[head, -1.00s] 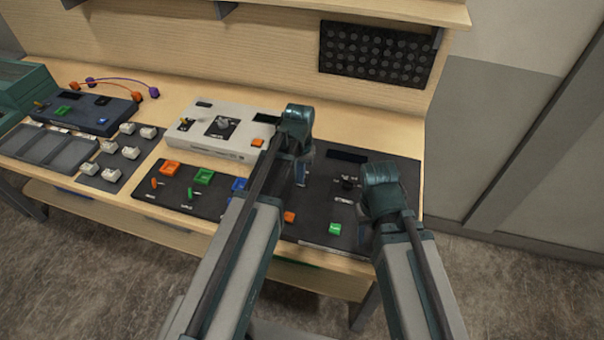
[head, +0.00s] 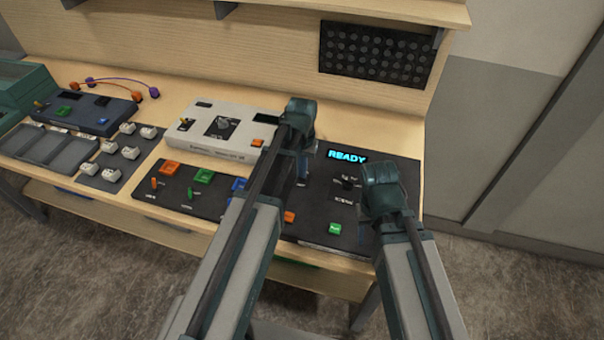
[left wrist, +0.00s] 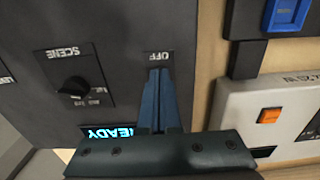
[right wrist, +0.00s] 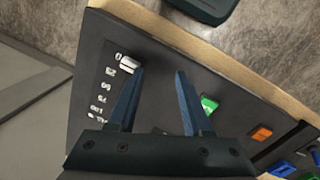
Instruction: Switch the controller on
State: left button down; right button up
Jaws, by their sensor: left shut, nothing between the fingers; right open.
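The black controller (head: 318,222) lies at the right end of the bench. Its display (head: 347,156) is lit and reads READY in blue; it also shows upside down in the left wrist view (left wrist: 108,132). My left gripper (head: 302,180) is shut and empty, its tips at the panel by the OFF label (left wrist: 158,57). The switch there is hidden behind the fingers. A black SCENE knob (left wrist: 75,87) is beside it. My right gripper (right wrist: 158,72) is open above the panel's right part, with a light slider knob (right wrist: 130,62) near one finger and a green button (right wrist: 208,104) by the other.
A white console (head: 215,130) stands left of the controller, and a black panel with coloured switches (head: 185,192) lies in front of it. An orange button (head: 289,217) is near my left arm. Bare bench (head: 350,132) shows behind the controller.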

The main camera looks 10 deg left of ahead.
aim_at(301, 183)
pick_arm(q)
jog(key=shift+r, duration=0.15)
pick_arm(e)
jog(key=shift+r, duration=0.15)
pick_arm(q)
notch_tip(301, 183, up, 7)
jog(key=p, duration=0.7)
jog(key=shift+s, duration=0.45)
pick_arm(e)
notch_tip(301, 183, up, 7)
jog(key=shift+f, duration=0.2)
